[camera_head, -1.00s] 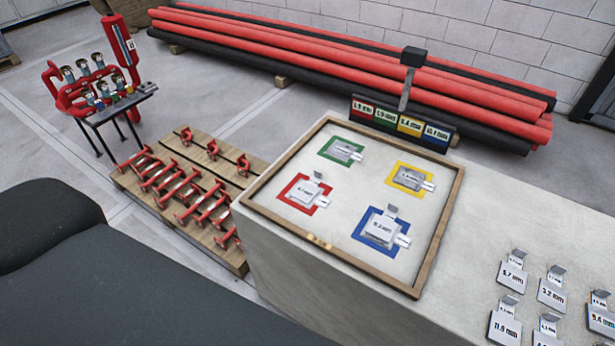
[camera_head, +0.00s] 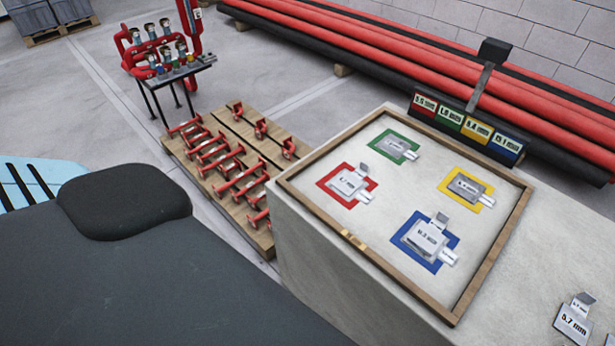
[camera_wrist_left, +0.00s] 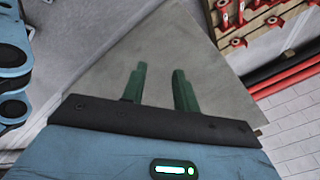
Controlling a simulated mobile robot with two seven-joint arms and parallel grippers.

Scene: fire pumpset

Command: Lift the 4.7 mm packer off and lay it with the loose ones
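A wooden-rimmed tray (camera_head: 352,240) on the pale block holds metal packers on coloured squares. On the red square (camera_head: 327,190) lies a packer (camera_head: 346,183) with a small mark that looks like 4.7; its upright tab stands at the back. It may sit on other plates; I cannot tell how many. Loose packers lie on the block at lower right; one reads 5.7 mm (camera_head: 573,321), the others are cut off. My left gripper (camera_wrist_left: 158,80) shows only in the left wrist view, its green fingers apart with nothing between them. My right gripper is not in view.
Green (camera_head: 373,144), yellow (camera_head: 486,203) and blue (camera_head: 428,264) squares carry other packers. A colour sign (camera_head: 465,124) stands behind the tray. A pallet with red fittings (camera_head: 225,170) stands left of the block, red pipes (camera_head: 440,65) behind. Bare block top (camera_head: 520,280) lies right of the tray.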

